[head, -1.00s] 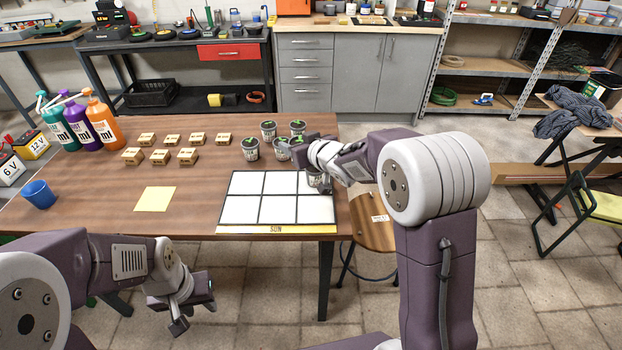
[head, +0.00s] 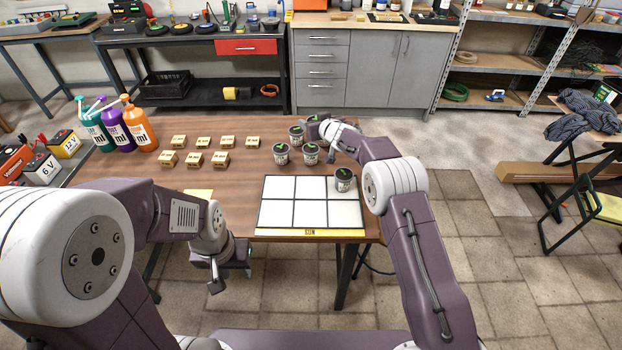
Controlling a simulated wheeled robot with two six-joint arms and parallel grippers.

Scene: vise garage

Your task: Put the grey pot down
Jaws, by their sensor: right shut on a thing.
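My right gripper (head: 322,130) is at the back right of the wooden table, shut on a grey pot (head: 312,120) that is mostly hidden by the gripper. Whether this pot touches the table cannot be told. Three more grey pots with green sprouts stand close by: one at the back (head: 296,136), one at the front left (head: 281,156) and one at the front right (head: 310,156). Another grey pot (head: 345,182) stands upright in the top right cell of the white grid mat (head: 278,212). My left gripper (head: 229,281) is open and empty in front of the table.
Several small wooden blocks (head: 194,159) stand left of the pots. Pump bottles (head: 139,128) stand at the table's left. The other cells of the mat are clear. A yellow sheet (head: 199,194) is partly hidden by my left arm.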

